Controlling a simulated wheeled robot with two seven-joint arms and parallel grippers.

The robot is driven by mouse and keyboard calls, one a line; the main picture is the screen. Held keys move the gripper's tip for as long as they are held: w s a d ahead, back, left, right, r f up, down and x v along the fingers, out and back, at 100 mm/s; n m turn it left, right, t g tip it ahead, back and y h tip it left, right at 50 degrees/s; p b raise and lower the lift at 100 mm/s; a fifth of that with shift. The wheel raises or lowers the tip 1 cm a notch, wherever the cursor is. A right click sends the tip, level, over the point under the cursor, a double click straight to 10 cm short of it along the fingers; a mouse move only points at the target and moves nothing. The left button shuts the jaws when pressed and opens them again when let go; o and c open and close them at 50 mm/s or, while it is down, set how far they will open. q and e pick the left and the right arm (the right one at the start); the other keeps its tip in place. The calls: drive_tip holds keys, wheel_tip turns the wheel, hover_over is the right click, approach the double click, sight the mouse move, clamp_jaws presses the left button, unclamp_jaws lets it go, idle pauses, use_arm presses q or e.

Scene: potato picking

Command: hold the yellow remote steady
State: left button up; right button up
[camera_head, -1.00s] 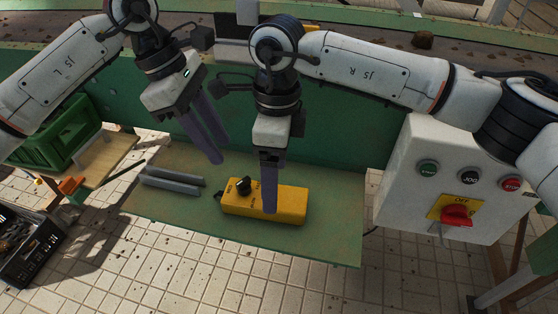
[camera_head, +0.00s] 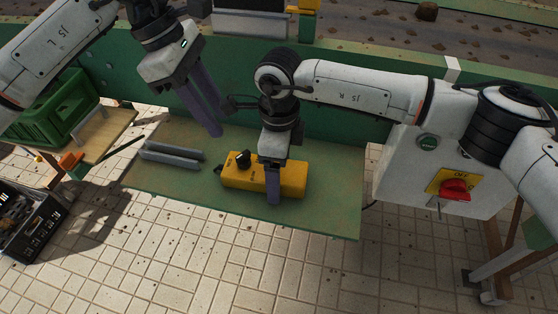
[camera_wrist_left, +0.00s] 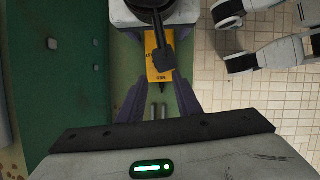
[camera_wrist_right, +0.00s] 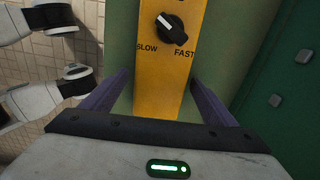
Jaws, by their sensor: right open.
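The yellow remote (camera_head: 292,177) lies on the green table (camera_head: 325,208), its black dial facing up at its left part. The right wrist view shows its yellow face (camera_wrist_right: 165,75) with the dial between SLOW and FAST. My right gripper (camera_head: 272,198) points down over the remote. Its fingers are apart, one on each side of the remote, with visible gaps in the right wrist view. My left gripper (camera_head: 213,131) is open and empty, up and left of the remote. Its fingers stand apart in the left wrist view, with the remote (camera_wrist_left: 157,60) beyond them.
Two grey bars (camera_head: 172,155) lie on the table's left part. A control box (camera_head: 400,170) with a red switch (camera_head: 455,189) stands at the right. A green crate (camera_head: 50,108) and a black crate (camera_head: 25,225) are at the left. The table's front strip is clear.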

sight(241, 155)
use_arm(q)
drive_tip(key=shift+c, duration=0.3)
use_arm(e)
drive_tip(key=c, duration=1.4)
use_arm(q)
drive_tip(key=f+n+t+h, duration=0.1)
drive_tip(key=f+n, duration=0.1)
drive_tip(key=f, duration=0.1)
drive_tip(key=s+a+f+n+t+h, duration=0.1)
drive_tip(key=f+n, duration=0.1)
drive_tip(key=f, duration=0.1)
drive_tip(key=a+f+n+t+h, duration=0.1)
drive_tip(key=f+n+t, duration=0.1)
drive_tip(key=f, duration=0.1)
drive_tip(key=shift+s+a+f+h, duration=0.25)
drive_tip(key=shift+s+f+h, duration=0.05)
drive_tip(key=shift+f+h, duration=0.1)
drive_tip(key=s+a+n+t, duration=0.2)
drive_tip(key=s+a+n+t+h, duration=0.1)
drive_tip(key=shift+s+r+t, duration=0.3)
drive_tip(key=shift+t, duration=0.1)
drive_tip(key=s+r+n+t+h, duration=0.1)
drive_tip(key=s+r+t, duration=0.1)
drive_tip(key=s+r, duration=0.2)
drive_tip(key=x, duration=1.2)
drive_tip(key=shift+s+d+f, duration=0.15)
drive_tip(key=shift+f, duration=0.05)
